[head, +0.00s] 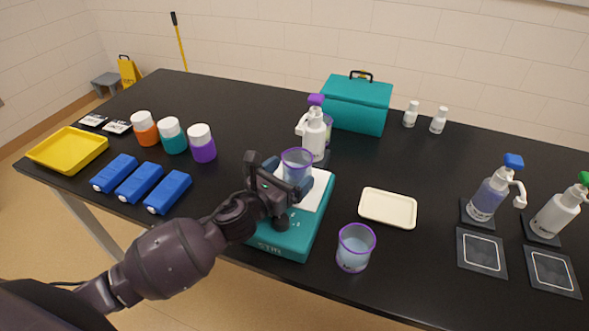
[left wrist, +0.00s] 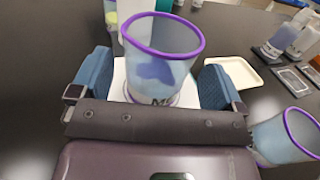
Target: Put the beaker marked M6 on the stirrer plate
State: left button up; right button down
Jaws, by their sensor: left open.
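A clear beaker with a purple rim (head: 297,160) stands upright on the white top of the teal stirrer plate (head: 288,242). In the left wrist view this beaker (left wrist: 160,65) shows a dark mark starting with "M"; the rest is hidden. My left gripper (head: 272,172) is open at the beaker, with one blue finger on each side of it and gaps showing in the left wrist view. A second purple-rimmed beaker (head: 355,248) stands on the table right of the stirrer plate; its mark is not readable. My right gripper is not in view.
A cream tray (head: 388,208) lies right of the stirrer plate. A teal box (head: 357,104) is at the back. Blue blocks (head: 140,183) and a yellow tray (head: 68,150) are at left. Two tap bottles (head: 490,194) stand at right.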

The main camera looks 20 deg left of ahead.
pick_arm(q)
jog(key=v, duration=0.8)
jog(key=shift+s+a, duration=0.15)
jog(key=shift+s, duration=0.1)
jog(key=shift+s+a+r, duration=0.15)
jog(key=shift+s, duration=0.45)
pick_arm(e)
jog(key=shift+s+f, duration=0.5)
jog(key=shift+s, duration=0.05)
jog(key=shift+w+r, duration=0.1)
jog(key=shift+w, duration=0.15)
